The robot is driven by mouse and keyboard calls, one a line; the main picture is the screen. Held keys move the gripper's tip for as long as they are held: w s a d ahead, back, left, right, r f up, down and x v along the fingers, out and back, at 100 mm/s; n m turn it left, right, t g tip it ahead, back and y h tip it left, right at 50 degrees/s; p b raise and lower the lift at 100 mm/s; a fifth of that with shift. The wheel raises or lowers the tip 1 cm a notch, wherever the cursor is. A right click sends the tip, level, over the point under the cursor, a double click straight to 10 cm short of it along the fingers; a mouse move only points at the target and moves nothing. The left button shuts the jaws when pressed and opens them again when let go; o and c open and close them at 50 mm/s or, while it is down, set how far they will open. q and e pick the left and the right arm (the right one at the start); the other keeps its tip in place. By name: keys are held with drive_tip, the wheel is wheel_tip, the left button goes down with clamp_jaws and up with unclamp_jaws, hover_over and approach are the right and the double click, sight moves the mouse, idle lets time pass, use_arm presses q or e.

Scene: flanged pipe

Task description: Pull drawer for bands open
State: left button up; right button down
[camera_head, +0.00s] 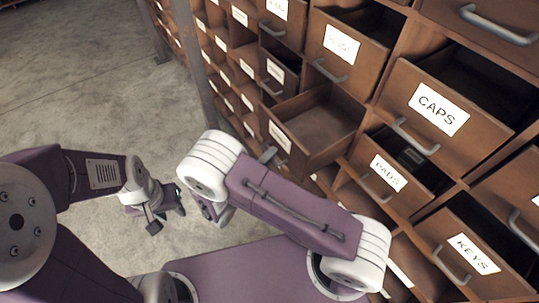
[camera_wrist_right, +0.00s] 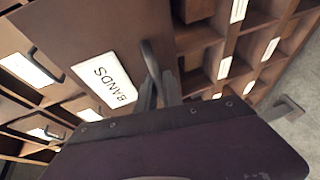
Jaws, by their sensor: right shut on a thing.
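The bands drawer (camera_head: 318,122) is a brown wooden drawer that stands pulled out of the cabinet, its empty inside showing in the head view. Its white label, reading BANDS (camera_wrist_right: 104,79), and its curved grey handle (camera_wrist_right: 151,58) show in the right wrist view. My right gripper (camera_wrist_right: 158,93) is shut on this handle, its fingers at the handle's lower end. In the head view my right arm hides most of this gripper. My left gripper (camera_head: 166,215) is away from the cabinet, over the floor, with its fingers apart and nothing visible between them.
Other drawers stand partly open around it: plugs (camera_head: 340,48), caps (camera_head: 438,112), pads (camera_head: 388,172) and keys (camera_head: 472,254). Their grey handles stick out. A dark upright post (camera_head: 190,60) stands at the cabinet's left. The concrete floor (camera_head: 80,80) on the left is clear.

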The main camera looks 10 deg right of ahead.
drive_tip(key=a, duration=0.1)
drive_tip(key=s+a+b, duration=0.1)
drive_tip(key=shift+a, duration=0.4)
drive_tip(key=c, duration=1.8)
unclamp_jaws()
drive_tip(key=shift+d, duration=0.1)
